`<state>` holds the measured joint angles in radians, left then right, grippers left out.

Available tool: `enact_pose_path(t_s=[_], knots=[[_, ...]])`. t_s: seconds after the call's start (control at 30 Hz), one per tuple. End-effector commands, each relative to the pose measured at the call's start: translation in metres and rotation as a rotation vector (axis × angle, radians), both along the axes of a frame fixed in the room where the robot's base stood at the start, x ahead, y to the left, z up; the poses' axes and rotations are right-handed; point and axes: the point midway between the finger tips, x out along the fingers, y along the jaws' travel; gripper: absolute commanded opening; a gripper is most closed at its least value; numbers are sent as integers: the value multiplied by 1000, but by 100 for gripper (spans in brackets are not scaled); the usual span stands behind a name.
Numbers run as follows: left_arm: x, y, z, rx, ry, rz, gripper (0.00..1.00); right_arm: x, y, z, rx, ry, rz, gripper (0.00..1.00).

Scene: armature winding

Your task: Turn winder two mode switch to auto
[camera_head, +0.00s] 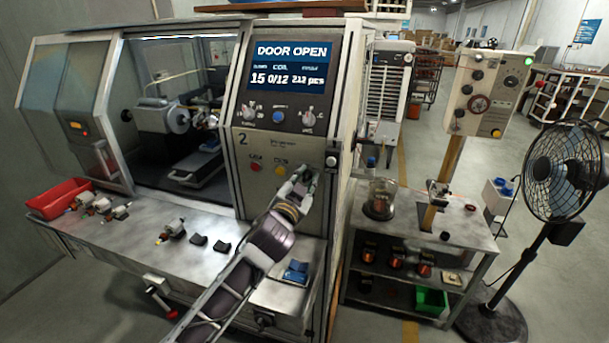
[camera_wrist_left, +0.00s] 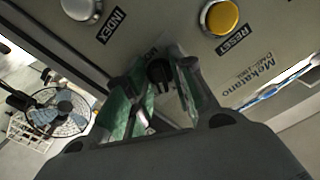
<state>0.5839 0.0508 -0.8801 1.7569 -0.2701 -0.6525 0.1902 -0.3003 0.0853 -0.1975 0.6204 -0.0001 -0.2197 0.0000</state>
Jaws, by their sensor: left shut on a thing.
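Winder two (camera_head: 243,190), marked with a 2, has a grey front panel with a display reading DOOR OPEN. My left gripper (camera_head: 303,182) is up against the lower part of this panel. In the left wrist view, its green-padded fingers (camera_wrist_left: 160,95) are closed around a small black knob, the mode switch (camera_wrist_left: 160,72), on the panel. The label by the knob is mostly covered, so its setting cannot be read. In the head view the gripper hides the knob. My right gripper is not in view.
A yellow RESET button (camera_wrist_left: 220,17) and a pale INDEX button (camera_wrist_left: 81,8) sit close to the gripper. A red button (camera_head: 255,166) lies left on the panel. A red bin (camera_head: 58,198) and armature parts rest on the left bench. A fan (camera_head: 560,170) stands at right.

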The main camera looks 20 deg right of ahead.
Motion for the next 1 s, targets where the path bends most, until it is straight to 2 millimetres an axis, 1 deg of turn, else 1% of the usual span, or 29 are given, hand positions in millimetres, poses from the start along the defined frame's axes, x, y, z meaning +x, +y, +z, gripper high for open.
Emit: enact_pose_path(t_s=[0.03, 0.1, 0.4, 0.67, 0.97, 1.0], knots=[[0, 0, 2, 36, -22, 1, 1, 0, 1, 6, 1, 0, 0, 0], [0, 0, 1, 82, -54, 0, 1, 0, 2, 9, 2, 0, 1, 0], [0, 0, 0, 215, -143, 1, 1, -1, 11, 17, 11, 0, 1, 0], [0, 0, 0, 248, -167, 0, 1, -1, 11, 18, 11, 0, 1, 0], [0, 0, -1, 249, -166, -1, 1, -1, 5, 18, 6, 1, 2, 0], [0, 0, -1, 249, -166, -1, 28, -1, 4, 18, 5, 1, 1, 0]])
